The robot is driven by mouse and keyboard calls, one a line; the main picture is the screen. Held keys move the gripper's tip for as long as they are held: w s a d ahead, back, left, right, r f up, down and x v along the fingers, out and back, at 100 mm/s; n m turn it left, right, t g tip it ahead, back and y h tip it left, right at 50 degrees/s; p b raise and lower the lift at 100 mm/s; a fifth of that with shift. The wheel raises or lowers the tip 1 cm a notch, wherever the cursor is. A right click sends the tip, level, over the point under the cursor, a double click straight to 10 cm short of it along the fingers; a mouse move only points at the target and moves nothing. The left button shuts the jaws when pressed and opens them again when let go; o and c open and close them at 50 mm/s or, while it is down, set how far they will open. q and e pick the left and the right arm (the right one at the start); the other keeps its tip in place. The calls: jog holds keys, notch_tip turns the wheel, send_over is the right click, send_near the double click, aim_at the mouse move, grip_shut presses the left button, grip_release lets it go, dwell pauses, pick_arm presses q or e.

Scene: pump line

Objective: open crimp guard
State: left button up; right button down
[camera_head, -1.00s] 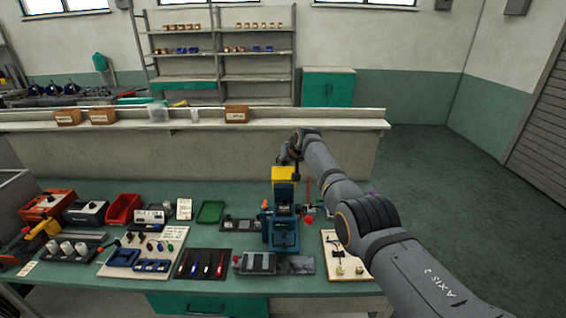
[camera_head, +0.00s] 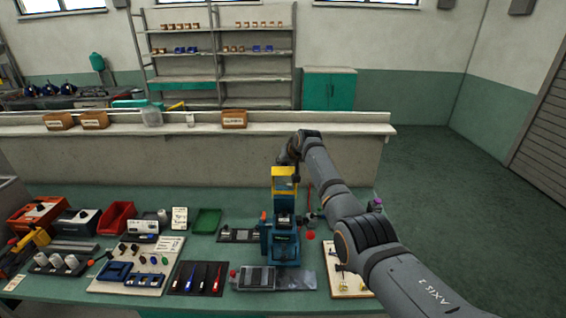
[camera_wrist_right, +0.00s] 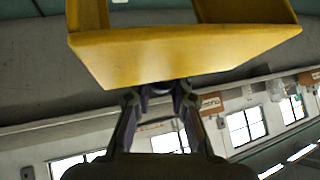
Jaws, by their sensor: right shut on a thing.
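The crimp press (camera_head: 283,240) is a blue machine standing on the green bench. Its yellow crimp guard (camera_head: 284,171) stands raised above the press body as an upright frame. In the right wrist view the guard (camera_wrist_right: 180,52) fills the top as a wide yellow bar with two side arms. My right gripper (camera_head: 290,160) is at the guard's top edge, behind it and small in the head view. In the right wrist view its fingers (camera_wrist_right: 160,88) are shut at the guard's edge; the exact contact is hidden behind the bar. My left gripper is not in view.
A red button or knob (camera_head: 310,235) is right of the press. A board with small parts (camera_head: 345,270) lies at the bench's right end. A grey device (camera_head: 257,278) lies in front of the press. Several trays and tools fill the bench's left. A ledge (camera_head: 190,130) runs behind.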

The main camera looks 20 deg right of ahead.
jog(key=shift+s+f, duration=0.3)
jog(key=shift+f, duration=0.3)
dwell(0.3)
jog(key=c, duration=1.6)
grip_release()
jog(key=o, duration=0.4)
jog(key=shift+w+d+r, duration=0.1)
jog(key=shift+d, duration=0.1)
jog(key=shift+r, duration=0.2)
jog(key=v, duration=1.1)
jog(key=shift+s+d+r, duration=0.15)
jog(key=shift+s+r, duration=0.1)
